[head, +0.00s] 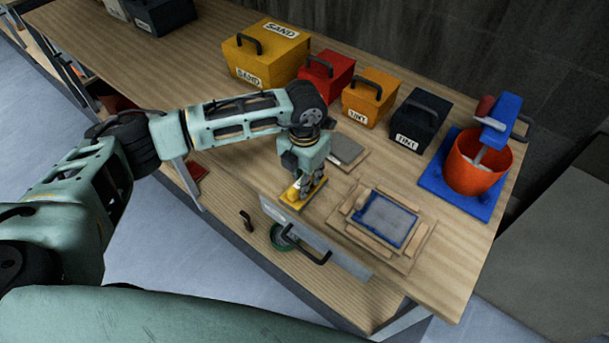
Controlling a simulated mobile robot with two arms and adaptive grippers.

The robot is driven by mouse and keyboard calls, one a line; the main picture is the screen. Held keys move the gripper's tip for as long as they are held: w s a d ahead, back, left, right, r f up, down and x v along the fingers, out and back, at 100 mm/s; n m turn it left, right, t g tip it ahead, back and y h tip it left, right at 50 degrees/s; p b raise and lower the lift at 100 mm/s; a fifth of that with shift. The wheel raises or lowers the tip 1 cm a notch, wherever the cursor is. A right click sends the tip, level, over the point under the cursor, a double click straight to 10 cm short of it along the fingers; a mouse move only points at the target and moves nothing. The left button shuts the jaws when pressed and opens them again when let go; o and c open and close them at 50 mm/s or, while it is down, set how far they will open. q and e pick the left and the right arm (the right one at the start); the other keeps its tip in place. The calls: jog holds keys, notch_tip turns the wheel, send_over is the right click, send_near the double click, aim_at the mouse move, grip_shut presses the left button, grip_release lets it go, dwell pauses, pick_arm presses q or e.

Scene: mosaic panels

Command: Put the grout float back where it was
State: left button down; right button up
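A flat yellow piece with a pale top part, which looks like the grout float (291,198), is at the front edge of the wooden bench, left of the framed panel. My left gripper (308,188) points down right over it, with its fingers at the pale top part. The fingers hide part of the piece, and I cannot tell whether they are shut on it or whether it touches the bench. My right gripper is not in view.
A framed panel with a blue-edged grey mosaic (386,221) lies right of the gripper. A grey flat plate on a board (345,151) lies behind it. Lidded boxes (265,52) line the back. An orange bucket (472,165) stands on a blue stand. The bench front has an open drawer (330,243).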

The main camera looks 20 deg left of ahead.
pick_arm(q)
jog(key=shift+f, duration=0.2)
jog(key=c, duration=1.6)
grip_release()
jog(key=shift+o, duration=0.2)
jog(key=shift+r, duration=0.1)
jog(key=shift+r, duration=0.15)
notch_tip(320, 180, up, 12)
jog(key=b, duration=0.4)
jog(key=shift+b, duration=0.3)
